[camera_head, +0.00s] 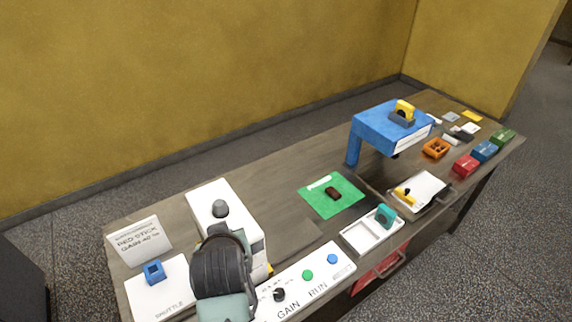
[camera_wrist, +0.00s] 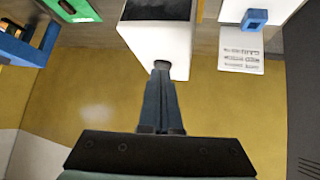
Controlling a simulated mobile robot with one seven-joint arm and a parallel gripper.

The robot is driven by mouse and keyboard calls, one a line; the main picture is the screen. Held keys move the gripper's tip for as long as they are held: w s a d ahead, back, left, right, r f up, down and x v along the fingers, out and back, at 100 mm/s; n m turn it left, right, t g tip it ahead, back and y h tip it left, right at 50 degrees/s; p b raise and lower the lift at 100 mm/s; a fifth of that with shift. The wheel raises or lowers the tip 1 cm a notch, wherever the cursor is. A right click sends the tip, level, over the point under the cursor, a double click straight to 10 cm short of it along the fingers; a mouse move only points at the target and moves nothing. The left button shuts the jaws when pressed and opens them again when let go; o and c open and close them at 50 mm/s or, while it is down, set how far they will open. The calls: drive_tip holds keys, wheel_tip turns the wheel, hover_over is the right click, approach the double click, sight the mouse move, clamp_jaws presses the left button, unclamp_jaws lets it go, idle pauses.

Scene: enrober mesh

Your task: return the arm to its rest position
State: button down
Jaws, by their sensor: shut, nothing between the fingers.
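My gripper (camera_wrist: 161,75) shows in the wrist view with its two dark fingers together and nothing between them. Its fingertips appear in front of one end of a white box-shaped machine (camera_wrist: 176,42); I cannot tell how far apart they are. In the head view my arm stands at the lower front, over the left part of the table. It covers part of the white machine (camera_head: 209,192), which has a grey knob (camera_head: 220,208) on top. My fingers are hidden in the head view.
The table (camera_head: 290,165) carries a green mat (camera_head: 318,207) with a brown piece, a blue stand (camera_head: 375,128), a white tray (camera_head: 352,238) and a control panel (camera_head: 321,277). A sign (camera_head: 140,242) and blue block (camera_head: 154,272) stand left. A yellow wall (camera_head: 190,80) rises behind.

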drive_tip(key=w+d+r+m+t+b, duration=0.1)
drive_tip(key=d+r+t+b, duration=0.3)
drive_tip(key=r, duration=0.9)
drive_tip(key=w+d+r+m+t, duration=0.15)
drive_tip(key=r+t, duration=0.35)
drive_tip(key=r, duration=0.7)
drive_tip(key=s+d+r+m+t+h+b, duration=0.1)
drive_tip(key=s+d+r+t+b, duration=0.1)
drive_tip(key=s+r, duration=0.6)
drive_tip(key=s+d+r+m+t+h+b, duration=0.1)
drive_tip(key=s+d+r+t+b, duration=0.1)
drive_tip(key=s+d+r+t, duration=0.2)
drive_tip(key=s+r+t, duration=0.3)
drive_tip(key=s+r, duration=0.1)
drive_tip(key=r, duration=0.3)
drive_tip(key=shift+d+r, duration=0.15)
drive_tip(key=shift+r, duration=0.25)
